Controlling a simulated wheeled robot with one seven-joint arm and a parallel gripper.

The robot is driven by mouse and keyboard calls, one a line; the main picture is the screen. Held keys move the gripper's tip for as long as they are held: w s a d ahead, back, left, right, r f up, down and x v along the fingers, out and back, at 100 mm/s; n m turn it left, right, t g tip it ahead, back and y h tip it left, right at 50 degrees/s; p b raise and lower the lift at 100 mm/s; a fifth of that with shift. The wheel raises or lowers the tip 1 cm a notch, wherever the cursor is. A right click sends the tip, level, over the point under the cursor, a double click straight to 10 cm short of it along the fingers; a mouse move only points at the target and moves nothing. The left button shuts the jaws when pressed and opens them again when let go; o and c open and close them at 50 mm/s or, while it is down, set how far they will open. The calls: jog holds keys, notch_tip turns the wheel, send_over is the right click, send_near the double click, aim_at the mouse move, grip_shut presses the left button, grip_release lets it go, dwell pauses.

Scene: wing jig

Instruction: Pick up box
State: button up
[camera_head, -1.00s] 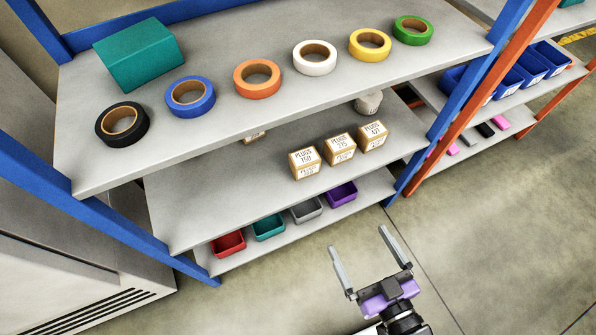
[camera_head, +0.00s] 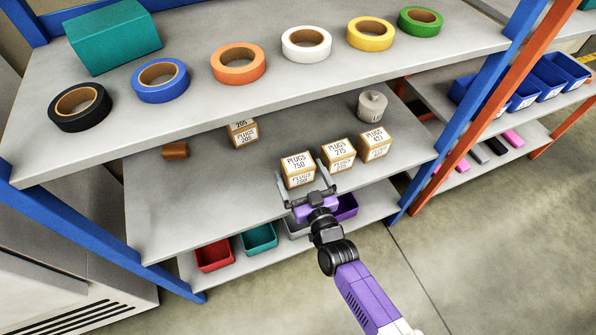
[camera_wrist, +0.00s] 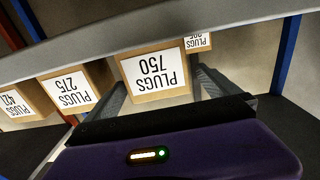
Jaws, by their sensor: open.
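Several small cardboard boxes with white PLUGS labels stand on the middle shelf. The PLUGS 750 box (camera_head: 298,170) is at the front, and it shows upside down in the wrist view (camera_wrist: 155,73). The PLUGS 275 box (camera_head: 338,154) and PLUGS 421 box (camera_head: 374,143) stand to its right; the PLUGS 205 box (camera_head: 242,132) is further back left. My gripper (camera_head: 304,182) is open, its fingers reaching toward the PLUGS 750 box, one at each side of its front. In the wrist view the fingers (camera_wrist: 155,92) flank that box's lower part. I cannot tell whether they touch it.
The upper shelf (camera_head: 200,125) overhangs the boxes' rear and holds tape rolls and a teal box (camera_head: 112,36). A grey canister (camera_head: 371,106) and a brown item (camera_head: 175,150) are on the middle shelf. Coloured bins, including a red one (camera_head: 214,256), sit below. A blue post (camera_head: 425,180) stands right.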

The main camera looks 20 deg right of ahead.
aim_at(294, 158)
jog(key=w, duration=0.2)
jog(key=w+b, duration=0.1)
jog(key=w, duration=0.2)
jog(key=shift+w+d, duration=0.2)
jog(key=shift+w, duration=0.15)
jog(key=shift+c, duration=0.4)
jog(key=c, duration=1.5)
jog(key=shift+r, duration=0.15)
notch_tip(294, 158, up, 20)
jog(key=p, duration=1.4)
jog(key=shift+d, duration=0.1)
